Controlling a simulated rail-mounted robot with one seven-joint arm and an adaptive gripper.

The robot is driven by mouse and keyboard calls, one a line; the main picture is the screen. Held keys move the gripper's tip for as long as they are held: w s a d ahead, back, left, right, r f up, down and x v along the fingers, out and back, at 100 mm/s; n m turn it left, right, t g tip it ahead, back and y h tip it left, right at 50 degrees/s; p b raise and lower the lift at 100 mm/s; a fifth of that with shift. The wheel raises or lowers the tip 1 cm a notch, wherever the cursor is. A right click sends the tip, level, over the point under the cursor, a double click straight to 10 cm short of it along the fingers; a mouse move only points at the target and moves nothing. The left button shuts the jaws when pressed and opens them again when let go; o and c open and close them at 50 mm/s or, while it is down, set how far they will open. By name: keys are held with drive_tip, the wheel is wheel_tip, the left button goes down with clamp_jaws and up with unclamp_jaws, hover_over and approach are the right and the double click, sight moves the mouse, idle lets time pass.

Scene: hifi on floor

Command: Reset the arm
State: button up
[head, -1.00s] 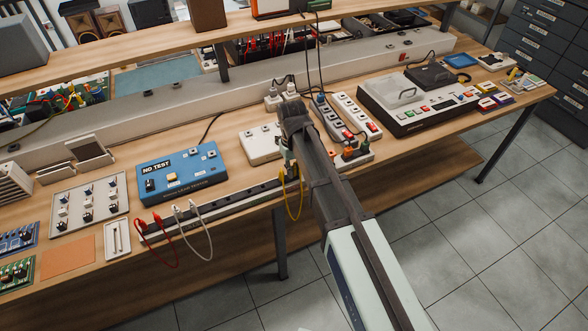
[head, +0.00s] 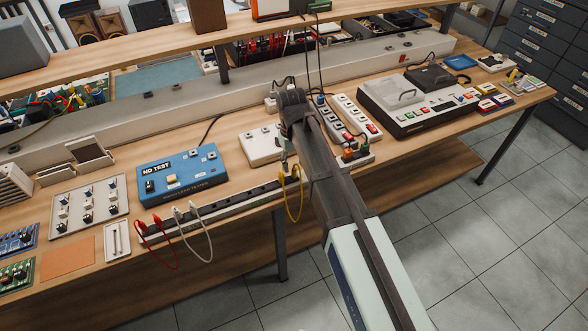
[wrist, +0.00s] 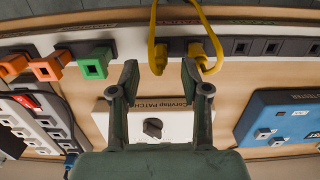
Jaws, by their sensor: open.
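My gripper shows in the wrist view (wrist: 160,70). The fingers point toward a socket rail that holds the plugs of a yellow cable (wrist: 183,14). The cable also shows in the head view (head: 300,203), hanging in a loop from the rail. In the wrist view the right fingertip lies close to one yellow plug; I cannot tell whether they touch.
A blue tester box (head: 180,174) stands left of my arm, with red and white leads hanging nearby. Power strips (head: 352,117) and a grey console (head: 418,103) stand to the right. Orange and green plugs (wrist: 95,65) sit beside the gripper. A shelf (head: 140,47) runs above.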

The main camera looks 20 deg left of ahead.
wheel_tip(320, 180, up, 13)
drive_tip(key=p, duration=0.3)
drive_tip(key=shift+w+a, duration=0.15)
idle(0.6)
idle(0.4)
